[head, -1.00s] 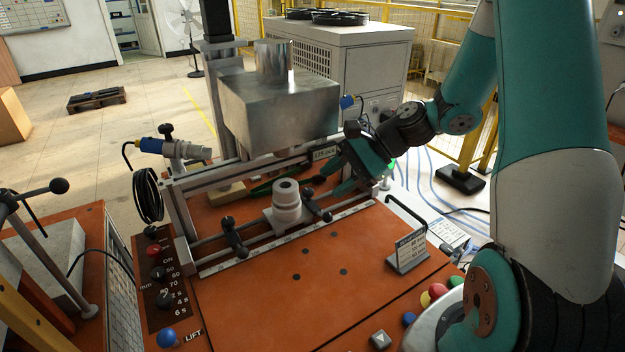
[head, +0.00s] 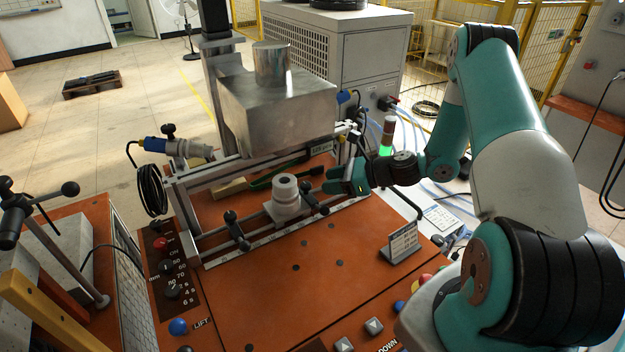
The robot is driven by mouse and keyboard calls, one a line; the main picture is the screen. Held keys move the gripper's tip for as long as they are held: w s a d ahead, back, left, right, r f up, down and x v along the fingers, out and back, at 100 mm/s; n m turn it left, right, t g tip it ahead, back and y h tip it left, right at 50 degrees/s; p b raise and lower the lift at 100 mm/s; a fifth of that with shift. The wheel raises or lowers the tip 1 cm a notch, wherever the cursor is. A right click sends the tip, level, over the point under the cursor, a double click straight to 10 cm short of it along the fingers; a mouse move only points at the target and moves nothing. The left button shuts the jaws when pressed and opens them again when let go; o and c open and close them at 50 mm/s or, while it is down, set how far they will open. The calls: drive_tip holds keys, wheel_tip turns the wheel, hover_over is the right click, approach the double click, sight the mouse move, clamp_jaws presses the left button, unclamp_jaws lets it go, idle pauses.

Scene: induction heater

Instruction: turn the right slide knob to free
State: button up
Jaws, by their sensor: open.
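The right slide knob (head: 313,198) is a black lever knob on the front rail, just right of the grey stepped cylinder (head: 286,192). The matching left slide knob (head: 236,230) is on the same rail, left of the cylinder. My gripper (head: 331,180) is open and empty, coming in from the right. Its fingertips point left and are close to the right knob, a little above and right of it in the picture. I cannot tell whether they touch it.
A metal box (head: 278,112) hangs over the rear of the orange bench (head: 330,262). A small sign stand (head: 403,243) stands at the right front. A lit green signal post (head: 387,140) is behind my wrist. The front middle of the bench is clear.

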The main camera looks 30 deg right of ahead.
sight(309, 185)
drive_tip(key=p+x, duration=0.1)
drive_tip(key=x, duration=0.4)
drive_tip(key=shift+w+a+f, duration=0.15)
drive_tip(key=shift+w+a, duration=0.05)
drive_tip(key=shift+a, duration=0.05)
drive_tip(key=c, duration=0.6)
drive_tip(key=n+g+y+b, duration=0.1)
drive_tip(key=n+g+b, duration=0.1)
drive_tip(key=shift+w+d+f+n+y+b, duration=0.2)
drive_tip(key=shift+f+n+y+b, duration=0.1)
drive_tip(key=shift+y+b, duration=0.1)
drive_tip(key=shift+w+r+n+g+y+b, duration=0.1)
drive_tip(key=shift+r+n+g+y+b, duration=0.15)
drive_tip(key=shift+n+g+y+b, duration=0.55)
drive_tip(key=shift+r+g, duration=0.1)
drive_tip(key=shift+g, duration=0.4)
